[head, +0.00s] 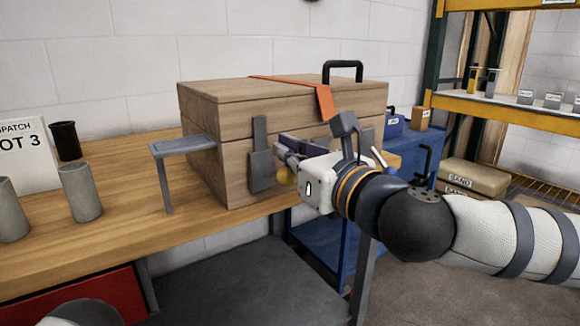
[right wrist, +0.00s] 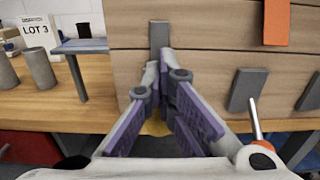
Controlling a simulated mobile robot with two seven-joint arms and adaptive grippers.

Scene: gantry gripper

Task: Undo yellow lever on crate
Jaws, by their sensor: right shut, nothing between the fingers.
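A wooden crate (head: 225,105) stands on the workbench, its lid down. A grey latch plate (head: 259,150) is on its front; its upper part shows in the right wrist view (right wrist: 159,36). A small yellow part (head: 285,176), perhaps the lever, shows beside and below my right fingers. It also shows low between the fingers in the right wrist view (right wrist: 157,128); most of it is hidden, so its position is unclear. My right gripper (head: 282,149) is shut and empty at the crate's front, its tips close to the latch plate. My left gripper is not in view.
An orange strap (head: 325,103) hangs over the crate's front edge, and a black handle (head: 342,65) tops the lid. A small grey stand (head: 182,146) and grey cylinders (head: 79,192) are at left. A blue cart (head: 325,235) is below right.

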